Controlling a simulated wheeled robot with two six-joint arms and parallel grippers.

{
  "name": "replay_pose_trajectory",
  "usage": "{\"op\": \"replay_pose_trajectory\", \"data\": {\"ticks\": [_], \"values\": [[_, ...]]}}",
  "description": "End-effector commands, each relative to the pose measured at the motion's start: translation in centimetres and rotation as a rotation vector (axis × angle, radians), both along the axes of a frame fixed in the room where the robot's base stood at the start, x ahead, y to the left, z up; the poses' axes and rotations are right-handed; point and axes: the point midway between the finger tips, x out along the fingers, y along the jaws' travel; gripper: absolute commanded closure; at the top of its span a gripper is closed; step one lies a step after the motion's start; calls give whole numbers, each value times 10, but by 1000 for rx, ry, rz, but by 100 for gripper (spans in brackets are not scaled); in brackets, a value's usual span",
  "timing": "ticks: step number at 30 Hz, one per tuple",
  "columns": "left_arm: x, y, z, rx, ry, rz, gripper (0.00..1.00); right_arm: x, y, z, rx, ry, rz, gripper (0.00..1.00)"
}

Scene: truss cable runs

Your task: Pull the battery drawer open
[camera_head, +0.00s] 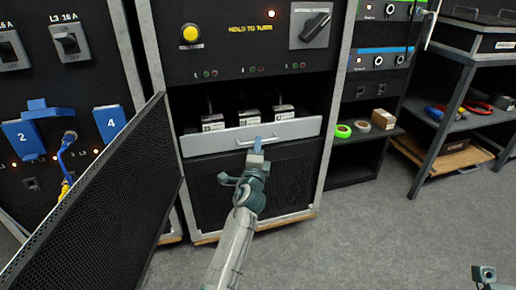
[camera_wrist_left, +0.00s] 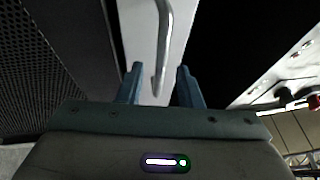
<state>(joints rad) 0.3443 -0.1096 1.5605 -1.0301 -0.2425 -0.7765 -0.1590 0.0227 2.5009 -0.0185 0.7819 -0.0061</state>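The battery drawer (camera_head: 220,141) has a pale grey front with a bar handle (camera_head: 272,137) and sits low in the middle rack. Several labelled batteries (camera_head: 248,117) show behind and above its front. My left gripper (camera_head: 256,143) is at the handle. In the left wrist view, its two fingers (camera_wrist_left: 159,86) stand apart on either side of the handle (camera_wrist_left: 163,45), with gaps visible, so it is open around the bar. A small dark part at the lower right corner of the head view looks like my right wrist (camera_head: 486,274); its fingers cannot be made out.
A black perforated door (camera_head: 100,200) stands swung open left of the drawer, close to my left arm. Above the drawer is a panel with a yellow button (camera_head: 190,33) and a rotary switch (camera_head: 315,27). Tape rolls (camera_head: 343,131) lie on a shelf at right. Floor in front is clear.

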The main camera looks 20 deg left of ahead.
Motion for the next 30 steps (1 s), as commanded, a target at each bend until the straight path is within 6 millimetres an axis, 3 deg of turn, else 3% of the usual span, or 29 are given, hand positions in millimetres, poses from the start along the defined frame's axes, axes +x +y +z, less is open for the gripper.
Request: {"op": "replay_pose_trajectory", "data": {"ticks": [6, 14, 19, 30], "values": [[13, 3, 2, 0, 1, 0, 68, 0, 0, -2, 5, -3, -3, 100], [14, 3, 2, -1, 1, 0, 68, 0, 0, -1, 6, -5, -4, 100], [14, 3, 2, 0, 1, 0, 100, 0, 0, -1, 6, -5, -4, 100], [14, 3, 2, -1, 2, 0, 100, 0, 0, -2, 5, -4, -3, 100]]}}
